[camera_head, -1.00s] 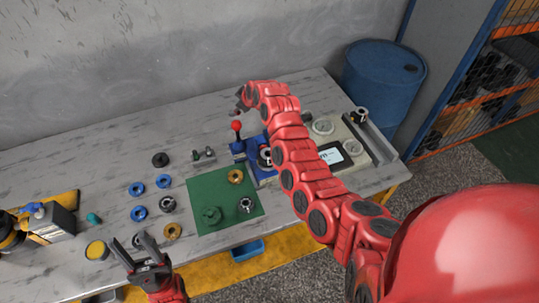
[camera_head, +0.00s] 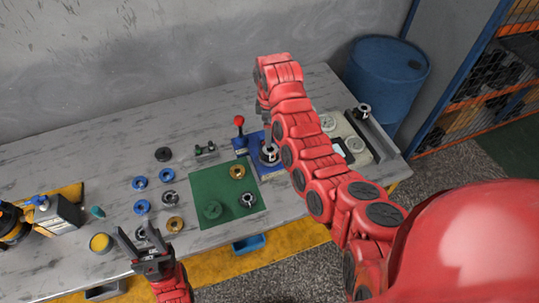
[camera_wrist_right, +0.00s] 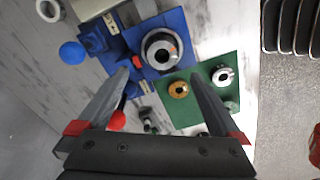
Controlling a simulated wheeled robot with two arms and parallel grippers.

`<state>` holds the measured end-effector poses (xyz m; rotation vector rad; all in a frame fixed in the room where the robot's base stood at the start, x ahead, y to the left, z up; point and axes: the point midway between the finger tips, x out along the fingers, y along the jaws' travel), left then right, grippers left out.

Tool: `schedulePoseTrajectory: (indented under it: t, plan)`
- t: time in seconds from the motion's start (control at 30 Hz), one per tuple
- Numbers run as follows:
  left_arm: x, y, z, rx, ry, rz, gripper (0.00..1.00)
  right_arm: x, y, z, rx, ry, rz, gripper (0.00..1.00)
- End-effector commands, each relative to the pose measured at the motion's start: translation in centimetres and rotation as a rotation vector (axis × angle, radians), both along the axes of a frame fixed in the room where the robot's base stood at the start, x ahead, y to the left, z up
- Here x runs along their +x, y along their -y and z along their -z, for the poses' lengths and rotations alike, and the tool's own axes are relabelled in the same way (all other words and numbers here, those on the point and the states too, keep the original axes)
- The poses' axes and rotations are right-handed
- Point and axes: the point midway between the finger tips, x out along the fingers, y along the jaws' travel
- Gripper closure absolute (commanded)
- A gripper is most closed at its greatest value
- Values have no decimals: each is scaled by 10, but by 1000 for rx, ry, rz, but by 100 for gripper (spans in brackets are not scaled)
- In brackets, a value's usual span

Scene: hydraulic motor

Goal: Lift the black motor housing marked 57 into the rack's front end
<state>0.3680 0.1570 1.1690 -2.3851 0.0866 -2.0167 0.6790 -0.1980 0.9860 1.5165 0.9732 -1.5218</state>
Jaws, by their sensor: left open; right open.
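A dark round housing with a silver centre (camera_head: 268,153) sits upright in a blue fixture on the bench; it also shows in the right wrist view (camera_wrist_right: 161,48). No 57 is legible, so I cannot confirm that it is the marked one. A grey rail-like rack (camera_head: 378,137) lies at the bench's right end, with a silver and black part (camera_head: 363,111) near its far end. My right gripper (camera_wrist_right: 159,75) is open and empty above the fixture; its fingers are mostly hidden in the head view. My left gripper (camera_head: 138,233) is open and empty near the front edge.
A red-knobbed lever (camera_head: 239,121) stands beside the fixture. A green mat (camera_head: 228,175) holds a brass ring and other parts. Blue rings and other loose parts lie left of it. A blue barrel (camera_head: 388,75) stands behind the bench's right end. The back-left bench is mostly clear.

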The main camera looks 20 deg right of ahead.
Motion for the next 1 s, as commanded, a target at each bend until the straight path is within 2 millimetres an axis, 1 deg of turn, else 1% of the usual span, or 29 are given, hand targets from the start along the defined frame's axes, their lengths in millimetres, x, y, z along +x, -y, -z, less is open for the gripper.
schedulePoseTrajectory:
  t: [0.03, 0.1, 0.17, 0.3, 0.37, 0.47, 0.53, 0.67, 0.73, 0.9, 1.0]
  plan:
    - [0, 0, 5, 0, 0, 0, 50, -1, -2, 15, 0, -2, -2, 0]
    - [0, 0, 7, 0, 0, 0, 50, -1, -2, 30, 0, -3, -2, 0]
    - [0, 0, -4, 0, 0, 0, 50, -2, 0, 32, 1, -7, 0, 0]
    - [0, 0, -7, 0, 0, 0, 50, -1, 0, 45, 2, -1, 1, 0]
    - [0, 0, -9, 0, 0, 0, 50, -1, 0, 48, 2, -1, 1, 0]
    - [0, 0, -16, 0, 0, 0, 50, -1, -1, 53, 2, -1, 1, 0]
    - [0, 0, -25, 0, 0, 0, 50, -3, -1, 59, 2, -4, 2, 0]
    - [0, 0, -36, 0, 0, 0, 50, -5, -2, 76, 1, -3, 0, 0]
    - [0, 0, -33, 0, 0, 0, 50, -4, -3, 86, 0, -4, -3, 0]
    - [0, 0, -35, 0, 0, 0, 50, -3, -3, 96, 0, -1, -1, 0]
    - [0, 0, -36, 0, 0, 0, 50, -3, -2, 99, 2, 1, 1, 0]
